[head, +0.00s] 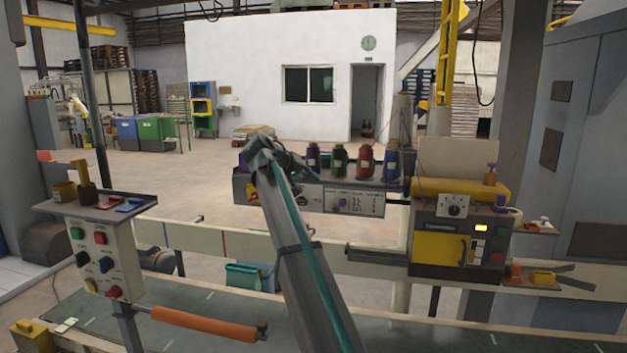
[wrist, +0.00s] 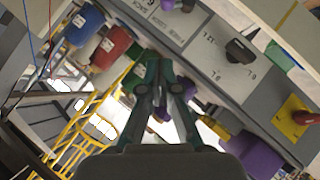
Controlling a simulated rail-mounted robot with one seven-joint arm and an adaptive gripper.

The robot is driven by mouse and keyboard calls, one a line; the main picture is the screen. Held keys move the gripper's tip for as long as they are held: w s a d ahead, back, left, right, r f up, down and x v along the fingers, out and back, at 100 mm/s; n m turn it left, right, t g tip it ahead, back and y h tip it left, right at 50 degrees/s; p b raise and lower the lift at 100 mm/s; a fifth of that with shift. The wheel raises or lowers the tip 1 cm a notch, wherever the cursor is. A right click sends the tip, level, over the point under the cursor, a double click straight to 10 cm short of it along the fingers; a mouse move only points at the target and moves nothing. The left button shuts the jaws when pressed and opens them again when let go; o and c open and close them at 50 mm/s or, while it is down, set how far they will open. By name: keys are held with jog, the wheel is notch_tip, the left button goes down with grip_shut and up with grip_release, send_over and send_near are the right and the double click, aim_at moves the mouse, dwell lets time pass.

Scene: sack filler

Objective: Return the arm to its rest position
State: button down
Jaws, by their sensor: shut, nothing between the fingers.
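My arm reaches up from the bottom middle of the head view. Its end, with my gripper, is by the left part of the grey shelf unit (head: 350,207) that carries the bottles. In the wrist view my gripper (wrist: 163,82) has its two fingers together at the tips, with nothing between them. The fingers point toward the bottles and the labelled grey panel (wrist: 215,60). In the head view the fingers are small and partly hidden by the wrist, so their distance from the shelf cannot be told.
Purple (head: 313,158), green (head: 338,161), red (head: 365,162) and blue (head: 391,161) bottles stand along the shelf. A yellow-fronted control box (head: 440,249) is at right. A button pedestal (head: 104,262) stands at left. A conveyor belt (head: 190,307) runs across the front.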

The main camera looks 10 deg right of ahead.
jog(key=s+a+f+n+g+y, duration=0.15)
jog(key=s+f, duration=0.25)
jog(key=f, duration=1.2)
jog(key=s+a+f+n+y, duration=0.1)
jog(key=s+f+y, duration=0.25)
jog(key=f, duration=1.25)
jog(key=s+d+f+g+y, duration=0.1)
jog(key=s+f, duration=0.4)
jog(key=f, duration=0.3)
jog(key=s+f+g, duration=0.1)
jog(key=s+f, duration=0.4)
jog(key=f, duration=0.3)
jog(key=s+d+f+g+y, duration=0.1)
jog(key=s+f+g, duration=0.1)
jog(key=s+f, duration=0.45)
jog(key=s+d+f+g+y, duration=0.15)
jog(key=s+f+g, duration=0.25)
jog(key=s+f, duration=1.6)
jog(key=s+d+f+m+g, duration=0.1)
jog(key=s+f+g, duration=0.1)
jog(key=s, duration=1.2)
jog(key=s+d+f+m+g+y, duration=0.1)
jog(key=s+f, duration=0.4)
jog(key=s, duration=1)
jog(key=shift+d+f+g, duration=0.15)
jog(key=shift+d+g, duration=0.25)
jog(key=shift+g, duration=0.35)
